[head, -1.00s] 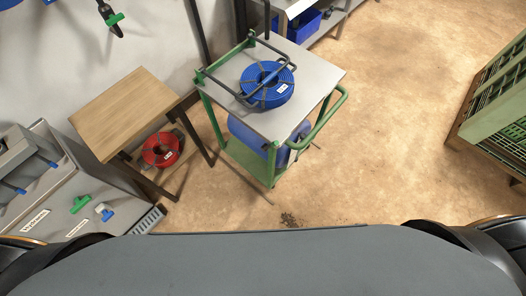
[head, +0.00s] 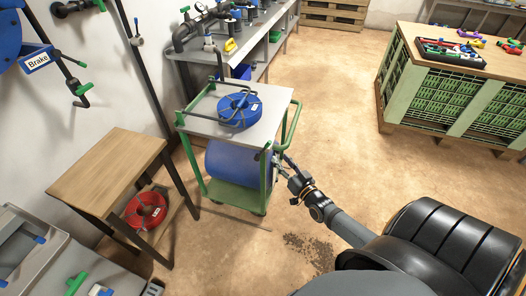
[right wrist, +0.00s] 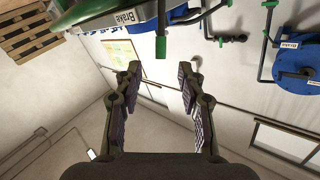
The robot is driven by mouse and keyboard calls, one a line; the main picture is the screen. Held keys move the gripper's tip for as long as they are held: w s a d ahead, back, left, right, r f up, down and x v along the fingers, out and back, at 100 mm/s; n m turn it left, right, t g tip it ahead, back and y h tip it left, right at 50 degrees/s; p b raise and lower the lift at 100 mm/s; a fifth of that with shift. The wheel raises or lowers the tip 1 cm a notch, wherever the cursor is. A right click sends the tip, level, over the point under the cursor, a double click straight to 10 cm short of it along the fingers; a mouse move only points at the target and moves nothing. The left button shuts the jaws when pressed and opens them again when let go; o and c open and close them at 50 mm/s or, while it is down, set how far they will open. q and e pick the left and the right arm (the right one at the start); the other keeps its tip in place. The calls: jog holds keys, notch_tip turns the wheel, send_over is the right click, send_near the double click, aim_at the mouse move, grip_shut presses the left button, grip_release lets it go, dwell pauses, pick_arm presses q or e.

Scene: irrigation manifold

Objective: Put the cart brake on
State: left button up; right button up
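The green cart with a grey top (head: 263,121) stands in the middle of the head view. My right gripper (head: 284,166) is low beside its right front corner, close to the green post. In the right wrist view my right gripper (right wrist: 160,90) is open, with nothing between its fingers. A white "Brake" label (right wrist: 130,17) shows on the cart's edge at the top of that view. A green lever (right wrist: 160,40) hangs there, just beyond the fingertips and roughly between them. I cannot tell whether they touch. My left gripper is not in view.
A blue hose coil (head: 240,109) lies on the cart and a blue drum (head: 235,165) below. A wooden table (head: 105,170) stands left. A wall reel also has a "Brake" label (head: 38,61). Floor right of the cart is clear up to a green crate table (head: 440,105).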

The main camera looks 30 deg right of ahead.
aim_at(268, 145)
jog(key=w+b, duration=0.4)
jog(key=w, duration=0.5)
jog(key=shift+w+d+f, duration=0.1)
jog(key=shift+f, duration=0.05)
jog(key=shift+w, duration=0.35)
grip_shut()
